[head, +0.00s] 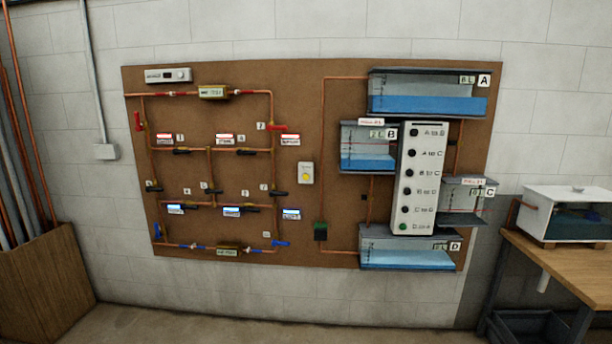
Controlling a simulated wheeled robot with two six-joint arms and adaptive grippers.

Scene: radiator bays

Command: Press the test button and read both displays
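A brown board on the wall carries copper pipework. A small pale box with a round yellow button (306,176) is mounted near the board's middle. Two brass-coloured units with small label-like faces sit in the pipes: an upper one (213,92) on the top pipe and a lower one (228,252) on the bottom pipe. A white box (168,75) with a small dark window is at the board's top left. Which of these are the two displays I cannot tell, and their text is too small to read. Neither of my grippers is in view.
Tanks A (428,82), B (354,160), C (455,207) and D (380,258) surround a white panel (420,150) of round buttons, the lowest green. Red, blue and black valve handles line the pipes. A wooden bench (560,262) stands right, a wooden bin (45,285) left.

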